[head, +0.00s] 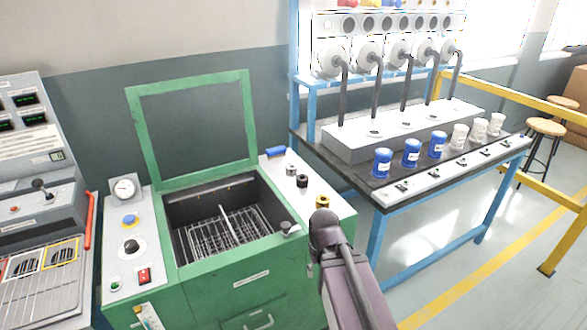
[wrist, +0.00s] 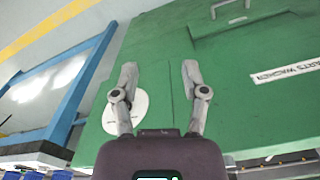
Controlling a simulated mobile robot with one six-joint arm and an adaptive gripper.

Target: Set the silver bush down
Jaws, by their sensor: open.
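My gripper (wrist: 158,72) shows in the wrist view with its two grey fingers apart and nothing between them. It is over the green parts washer (wrist: 225,75), and a white round disc (wrist: 138,108) lies on the green surface, partly behind the left finger. In the head view, a small silver cylinder (head: 292,170), which looks like the silver bush, stands on the right ledge of the washer (head: 240,285). It is upright and apart from my arm. No bush shows in the wrist view. My fingers cannot be made out in the head view.
A black part (head: 302,181), a brass part (head: 322,202) and a blue part (head: 275,152) share the ledge. The washer's lid (head: 190,88) stands open over a wire basket (head: 222,240). The blue-framed bench (head: 372,185) at right holds blue and white canisters.

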